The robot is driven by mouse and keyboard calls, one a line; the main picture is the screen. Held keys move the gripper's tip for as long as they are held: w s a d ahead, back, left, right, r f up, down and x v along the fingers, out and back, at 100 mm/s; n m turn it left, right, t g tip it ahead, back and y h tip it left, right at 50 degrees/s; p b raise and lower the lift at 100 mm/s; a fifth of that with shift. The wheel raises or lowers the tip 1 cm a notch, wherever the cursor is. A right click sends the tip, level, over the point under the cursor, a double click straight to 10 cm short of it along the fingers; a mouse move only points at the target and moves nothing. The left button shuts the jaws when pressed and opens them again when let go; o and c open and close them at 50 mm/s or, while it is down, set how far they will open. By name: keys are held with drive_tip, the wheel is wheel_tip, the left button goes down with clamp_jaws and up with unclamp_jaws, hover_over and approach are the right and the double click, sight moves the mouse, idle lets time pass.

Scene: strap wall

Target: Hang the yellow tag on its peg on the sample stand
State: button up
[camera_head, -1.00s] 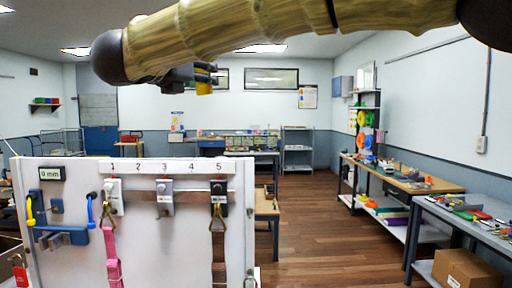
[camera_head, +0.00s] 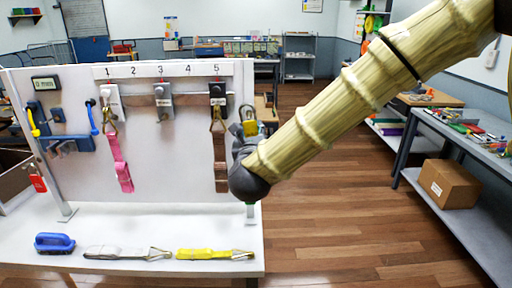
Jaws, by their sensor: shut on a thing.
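My gripper (camera_head: 248,125) is at the right edge of the white strap panel and mostly hidden behind my arm's end. A small yellow piece (camera_head: 250,128), which looks like the yellow tag, shows at its fingers, and the gripper is shut on it. The tag's hole and outline cannot be made out. I cannot clearly pick out the sample stand or its peg.
The white panel (camera_head: 160,185) has numbered hooks and carries a pink strap (camera_head: 120,165) and a brown strap (camera_head: 220,160). On the bench (camera_head: 180,224) lie a blue handle (camera_head: 54,243), a grey strap (camera_head: 115,253) and a yellow strap (camera_head: 205,254). Open floor is at right.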

wheel_tip(320, 180, down, 4)
drive_tip(key=s+d, duration=0.1)
drive_tip(key=s, duration=0.1)
drive_tip(key=w+f+p, duration=0.1)
drive_tip(key=w, duration=0.9)
drive_tip(key=shift+f+n+y+p, duration=0.3)
drive_tip(key=shift+f+y, duration=0.1)
idle(0.9)
drive_tip(key=shift+w+b, duration=0.15)
drive_tip(key=shift+b, duration=0.15)
idle(0.7)
drive_tip(key=o, duration=1.1)
